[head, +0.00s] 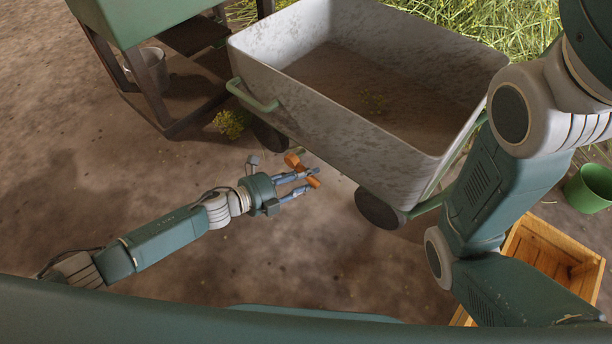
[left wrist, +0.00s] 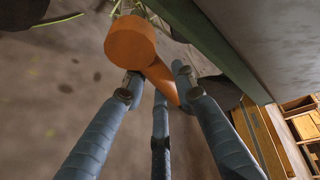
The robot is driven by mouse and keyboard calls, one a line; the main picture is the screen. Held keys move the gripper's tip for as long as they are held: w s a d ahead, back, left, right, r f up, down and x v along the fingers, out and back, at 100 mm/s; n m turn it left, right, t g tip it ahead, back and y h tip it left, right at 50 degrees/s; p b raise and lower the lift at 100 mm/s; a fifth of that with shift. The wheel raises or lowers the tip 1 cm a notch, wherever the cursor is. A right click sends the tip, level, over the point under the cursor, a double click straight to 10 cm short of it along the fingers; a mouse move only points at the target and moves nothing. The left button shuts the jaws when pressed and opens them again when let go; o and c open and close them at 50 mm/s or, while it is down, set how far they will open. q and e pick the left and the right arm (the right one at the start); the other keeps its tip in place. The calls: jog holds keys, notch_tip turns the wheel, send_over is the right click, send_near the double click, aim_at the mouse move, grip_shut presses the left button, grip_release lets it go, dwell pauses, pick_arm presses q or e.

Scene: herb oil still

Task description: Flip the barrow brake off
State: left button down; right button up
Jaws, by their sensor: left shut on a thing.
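The barrow (head: 330,120) is a mottled grey tub with green handles and dark wheels, standing in the middle of the head view. Its orange brake lever (head: 292,160) is low on the side facing me. My left gripper (head: 310,176) is shut on this lever, with orange showing on both sides of the fingers. In the left wrist view the lever's round orange knob (left wrist: 130,42) and tapering arm lie among the fingertips (left wrist: 158,88). The lever's mounting on the barrow is hidden. My right arm crosses the right side of the head view; its gripper is out of the picture.
A green cabinet on a dark wooden stand (head: 160,110) is at upper left, with a pale bucket (head: 150,70) beneath. A wooden crate (head: 540,250) and a green bucket (head: 590,188) are at right. Straw (head: 470,30) lies behind the barrow. Bare ground lies in front.

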aim_at(324, 163)
pick_arm(q)
jog(key=shift+s+d+r+n+h+p, duration=0.1)
jog(key=shift+r+n+h+p, duration=0.1)
jog(key=shift+r+n+h, duration=0.3)
jog(key=shift+s+d+r+n+h+p, duration=0.1)
jog(key=shift+r+n+h+p, duration=0.15)
jog(key=shift+n, duration=0.45)
jog(key=shift+w+r+n+h, duration=0.1)
jog(key=shift+r+n+h, duration=0.9)
jog(key=shift+n, duration=0.8)
jog(key=shift+r, duration=0.2)
jog(key=c, duration=1.4)
grip_release()
jog(key=shift+a, duration=0.1)
jog(key=v, duration=0.8)
